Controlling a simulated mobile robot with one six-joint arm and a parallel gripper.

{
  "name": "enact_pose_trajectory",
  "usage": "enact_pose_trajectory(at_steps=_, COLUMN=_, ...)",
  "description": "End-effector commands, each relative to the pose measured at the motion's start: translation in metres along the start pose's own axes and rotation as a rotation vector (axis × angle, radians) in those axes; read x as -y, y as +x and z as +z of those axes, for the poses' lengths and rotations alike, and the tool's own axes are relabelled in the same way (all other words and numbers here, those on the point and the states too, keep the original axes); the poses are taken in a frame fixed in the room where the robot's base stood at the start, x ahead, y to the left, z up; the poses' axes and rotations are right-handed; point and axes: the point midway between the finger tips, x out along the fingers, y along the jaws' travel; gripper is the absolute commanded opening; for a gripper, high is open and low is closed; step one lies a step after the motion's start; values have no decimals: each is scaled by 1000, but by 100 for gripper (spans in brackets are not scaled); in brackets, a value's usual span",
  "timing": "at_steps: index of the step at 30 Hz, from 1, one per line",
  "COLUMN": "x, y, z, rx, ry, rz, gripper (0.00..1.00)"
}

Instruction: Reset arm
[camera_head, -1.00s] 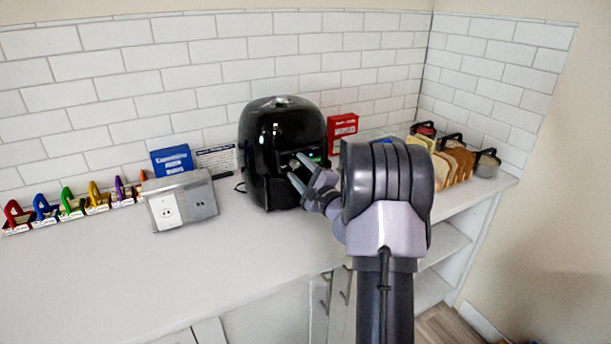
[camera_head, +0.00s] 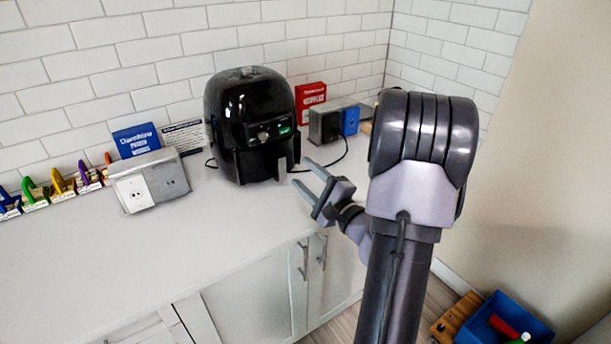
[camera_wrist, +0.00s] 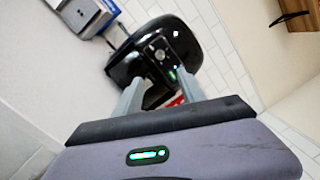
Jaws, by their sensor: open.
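My gripper (camera_head: 312,182) is open and empty, in front of and to the right of the black air fryer (camera_head: 250,110), apart from it. Its fingers point towards the fryer in the head view. In the wrist view my gripper (camera_wrist: 160,95) shows its two spread fingers with the air fryer (camera_wrist: 150,55) beyond them. Nothing lies between the fingertips that I can make out as held. My arm stands on the right of the head view and hides part of the counter's right end.
The white counter (camera_head: 120,260) is clear in front. A grey outlet box (camera_head: 150,180), a blue box (camera_head: 137,140), a red box (camera_head: 310,100) and a grey block (camera_head: 324,125) stand along the wall. Colored clips (camera_head: 62,185) line the left. A blue bin (camera_head: 505,320) is on the floor.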

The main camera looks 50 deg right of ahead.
Motion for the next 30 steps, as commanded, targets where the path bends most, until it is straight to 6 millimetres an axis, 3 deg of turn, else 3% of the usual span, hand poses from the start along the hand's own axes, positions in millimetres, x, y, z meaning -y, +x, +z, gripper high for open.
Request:
enact_pose_trajectory(at_steps=5, x=0, y=0, z=0, rx=1, ry=0, rz=1, gripper=48)
enact_pose_trajectory(at_steps=8, x=-3, y=7, z=23, rx=59, ry=1, rz=35, gripper=48)
enact_pose_trajectory(at_steps=11, x=-17, y=17, z=99, rx=242, ry=1, rz=165, gripper=48)
enact_pose_trajectory(at_steps=12, x=-27, y=16, z=141, rx=341, ry=-6, rz=247, gripper=48)
enact_pose_trajectory(at_steps=14, x=-46, y=4, z=203, rx=486, ry=-31, rz=388, gripper=48)
enact_pose_trajectory(at_steps=15, x=-60, y=-11, z=242, rx=577, ry=-62, rz=492, gripper=48)
enact_pose_trajectory(at_steps=17, x=-81, y=-44, z=294, rx=705, ry=-135, rz=658, gripper=48)
enact_pose_trajectory(at_steps=18, x=-96, y=-72, z=323, rx=782, ry=-209, rz=777, gripper=48)
enact_pose_trajectory(at_steps=20, x=-116, y=-124, z=354, rx=876, ry=-377, rz=962, gripper=48)
enact_pose_trajectory(at_steps=21, x=-126, y=-161, z=363, rx=915, ry=-541, rz=1076, gripper=48)
enact_pose_trajectory(at_steps=24, x=-128, y=-214, z=350, rx=896, ry=-945, rz=1194, gripper=48)
enact_pose_trajectory(at_steps=27, x=-112, y=-224, z=336, rx=823, ry=-1224, rz=1149, gripper=48)
enact_pose_trajectory(at_steps=30, x=-99, y=-223, z=331, rx=773, ry=-1352, rz=1089, gripper=48)
